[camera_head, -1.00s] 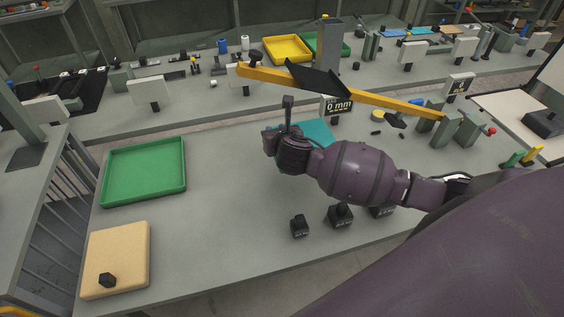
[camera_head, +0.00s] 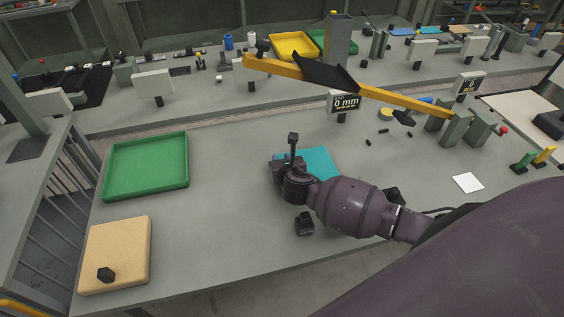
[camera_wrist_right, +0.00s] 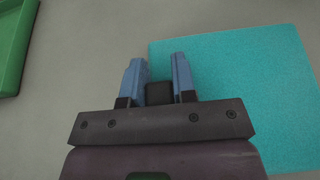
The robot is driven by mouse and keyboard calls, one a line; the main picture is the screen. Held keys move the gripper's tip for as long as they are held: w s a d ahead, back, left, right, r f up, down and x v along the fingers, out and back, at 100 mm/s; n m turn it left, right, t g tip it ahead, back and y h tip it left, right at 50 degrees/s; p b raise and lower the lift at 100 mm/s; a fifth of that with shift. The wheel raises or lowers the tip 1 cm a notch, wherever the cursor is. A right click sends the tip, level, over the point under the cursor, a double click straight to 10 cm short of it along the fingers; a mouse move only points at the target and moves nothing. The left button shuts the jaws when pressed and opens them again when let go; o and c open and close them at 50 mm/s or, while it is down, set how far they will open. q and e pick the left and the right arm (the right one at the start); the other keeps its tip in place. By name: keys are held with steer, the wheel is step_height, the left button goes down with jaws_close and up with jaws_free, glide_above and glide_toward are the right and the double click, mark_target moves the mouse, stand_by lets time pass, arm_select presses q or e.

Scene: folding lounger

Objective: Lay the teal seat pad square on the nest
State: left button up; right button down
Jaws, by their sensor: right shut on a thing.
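The teal seat pad (camera_head: 320,162) is a flat square sheet over the grey bench, partly hidden by my right gripper (camera_head: 284,182). In the right wrist view the pad (camera_wrist_right: 240,75) spreads right of the fingers. There my right gripper (camera_wrist_right: 158,78) is shut on a dark knob (camera_wrist_right: 159,93) near the pad's left edge. I cannot tell whether the pad touches the bench. I cannot make out the nest for certain. A small black block (camera_head: 305,223) stands in front of the gripper, and another (camera_head: 395,195) shows behind my arm. My left gripper is not in view.
A green tray (camera_head: 187,165) and a tan pad (camera_head: 120,250) with a black knob lie at left. A yellow beam (camera_head: 390,96) with a black plate (camera_head: 325,73) crosses behind, near a "0 mm" display (camera_head: 345,103). A white card (camera_head: 467,183) lies at right. The bench middle-left is clear.

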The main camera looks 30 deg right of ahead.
stand_by(0.3)
steer(key=c, duration=1.2)
jaws_free()
steer(key=shift+c, duration=0.2)
steer(key=o, duration=0.3)
